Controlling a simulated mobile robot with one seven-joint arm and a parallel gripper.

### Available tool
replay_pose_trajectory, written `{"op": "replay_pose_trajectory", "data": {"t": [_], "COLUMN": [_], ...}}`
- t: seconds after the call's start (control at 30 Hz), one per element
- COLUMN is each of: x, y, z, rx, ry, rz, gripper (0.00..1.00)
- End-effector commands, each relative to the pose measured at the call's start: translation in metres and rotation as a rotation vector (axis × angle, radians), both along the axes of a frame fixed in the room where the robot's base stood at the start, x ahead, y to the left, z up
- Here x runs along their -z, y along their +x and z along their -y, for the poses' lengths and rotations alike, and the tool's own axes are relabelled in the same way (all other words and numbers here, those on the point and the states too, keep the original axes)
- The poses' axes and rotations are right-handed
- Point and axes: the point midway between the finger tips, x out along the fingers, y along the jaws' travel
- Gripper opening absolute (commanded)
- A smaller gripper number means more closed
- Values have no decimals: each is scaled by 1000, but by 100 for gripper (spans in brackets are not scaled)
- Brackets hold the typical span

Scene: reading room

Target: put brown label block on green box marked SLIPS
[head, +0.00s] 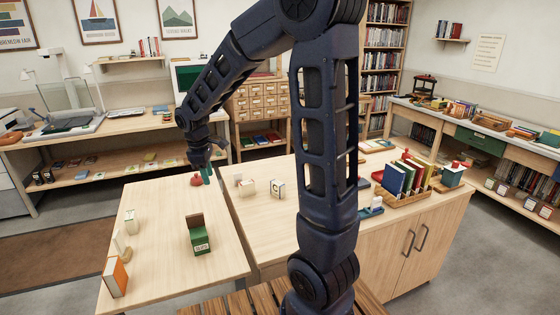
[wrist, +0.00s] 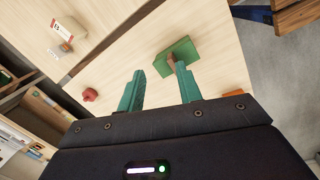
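The green box marked SLIPS (head: 202,242) stands on the near left table, with its pale label facing the camera. It also shows in the wrist view (wrist: 184,50). An upright brown piece (head: 195,220) rises from the box's back part; I cannot tell whether it is the brown label block or part of the box. In the wrist view this brown piece (wrist: 171,64) shows just beyond the right fingertip. My gripper (head: 207,175) is above the table's far end, beyond the box. In the wrist view my gripper (wrist: 162,75) has its teal fingers apart with nothing between them.
A red object (head: 197,181) lies near the gripper. Small pale blocks (head: 278,188) stand on the adjoining table. An orange book (head: 115,277) and cream pieces (head: 131,221) line the left table edge. A wooden book tray (head: 405,196) stands right. The table around the box is clear.

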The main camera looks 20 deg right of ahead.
Motion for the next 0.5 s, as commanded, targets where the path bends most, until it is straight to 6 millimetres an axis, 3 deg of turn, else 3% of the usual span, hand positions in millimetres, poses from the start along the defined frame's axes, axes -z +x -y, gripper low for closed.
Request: {"op": "replay_pose_trajectory", "data": {"t": [0.2, 0.5], "x": [-43, -83], "y": [-30, -83], "z": [55, 118], "rx": [245, 577], "ry": [54, 146], "rz": [82, 185], "gripper": [35, 35]}}
